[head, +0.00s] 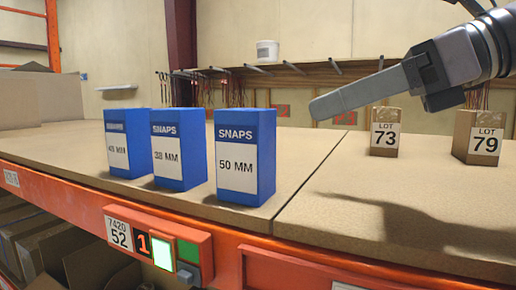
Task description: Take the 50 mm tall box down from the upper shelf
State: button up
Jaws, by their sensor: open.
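The 50 mm box (245,158) is blue with a white "SNAPS 50 MM" label and stands upright near the front edge of the upper shelf (320,200). It is the rightmost of three blue SNAPS boxes. A 38 mm box (178,150) stands just to its left, and a shorter-labelled box (128,144), whose number is hard to read, stands further left. My gripper (355,92) is to the right of and above the 50 mm box, apart from it, pointing left. It is open and empty; one grey finger shows clearly.
Two brown cartons, LOT 73 (385,131) and LOT 79 (478,137), stand on the right board. An orange front beam (70,203) carries a display unit (160,250). Open cartons (100,268) fill the level below. The right board's front is clear.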

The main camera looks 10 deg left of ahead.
aim_at(272, 128)
jog(key=x, duration=1)
jog(key=shift+a, duration=0.4)
jog(key=shift+s+a+f, duration=0.1)
jog(key=shift+f, duration=0.05)
jog(key=shift+s+a, duration=0.1)
jog(key=shift+s, duration=0.2)
jog(key=x, duration=0.6)
jog(key=shift+s+f, duration=0.1)
jog(key=shift+s, duration=0.1)
jog(key=shift+s+d, duration=0.2)
jog(key=shift+d, duration=0.1)
jog(key=shift+c, duration=1.3)
jog(key=shift+w+a, duration=0.1)
jog(key=shift+a, duration=0.05)
grip_shut()
